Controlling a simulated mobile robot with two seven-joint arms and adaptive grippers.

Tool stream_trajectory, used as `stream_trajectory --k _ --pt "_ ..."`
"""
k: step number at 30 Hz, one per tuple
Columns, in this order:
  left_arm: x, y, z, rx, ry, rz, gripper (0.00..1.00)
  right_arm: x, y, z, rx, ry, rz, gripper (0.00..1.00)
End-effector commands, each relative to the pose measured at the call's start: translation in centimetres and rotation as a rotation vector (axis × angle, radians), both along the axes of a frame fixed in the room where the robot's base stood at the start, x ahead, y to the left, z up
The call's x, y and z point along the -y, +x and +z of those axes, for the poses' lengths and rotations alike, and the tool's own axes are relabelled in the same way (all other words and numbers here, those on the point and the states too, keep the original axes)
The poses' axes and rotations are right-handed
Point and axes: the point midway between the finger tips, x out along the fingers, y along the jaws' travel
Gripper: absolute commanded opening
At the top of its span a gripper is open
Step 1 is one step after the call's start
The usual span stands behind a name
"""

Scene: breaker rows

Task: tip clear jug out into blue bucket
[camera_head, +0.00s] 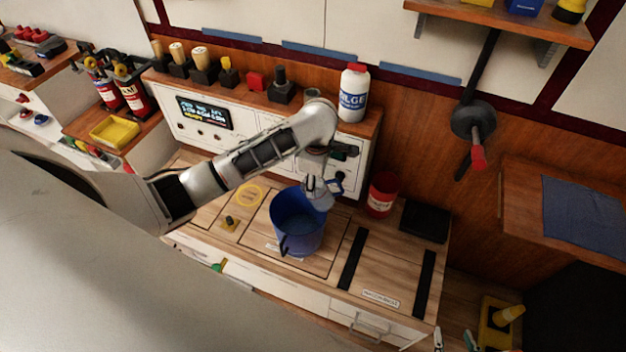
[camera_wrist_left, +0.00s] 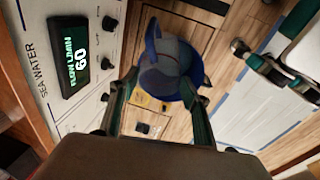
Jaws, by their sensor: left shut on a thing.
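The blue bucket (camera_head: 300,236) stands upright on the wooden bench top. The clear jug (camera_head: 319,196), with a blue handle, is over the bucket's back right rim and looks tilted. My left gripper (camera_head: 322,174) is shut on the jug; its fingers also show on both sides of the jug (camera_wrist_left: 166,66) in the left wrist view, with the bucket (camera_wrist_left: 207,22) behind. I cannot tell whether liquid is leaving the jug. My right gripper (camera_head: 453,342) is at the bottom edge of the head view, its two fingertips apart and empty.
A red can (camera_head: 382,194) and a black tray (camera_head: 426,221) stand right of the bucket. A white bottle (camera_head: 353,93) is on the shelf above the display panel (camera_head: 204,113).

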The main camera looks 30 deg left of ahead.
Motion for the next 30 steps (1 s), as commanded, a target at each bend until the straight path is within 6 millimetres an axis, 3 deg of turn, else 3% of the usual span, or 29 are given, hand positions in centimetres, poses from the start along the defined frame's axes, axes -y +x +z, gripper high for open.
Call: stream_trajectory --k 18,30 --pt "0.94 0.37 -0.95 -0.168 0.289 0.001 0.07 0.61 -0.01 -0.15 -0.002 -0.013 0.002 0.40" --pt "0.92 0.39 -1.00 -0.184 0.322 0.001 0.07 0.03 -0.02 -0.09 -0.002 0.000 -0.002 0.40"
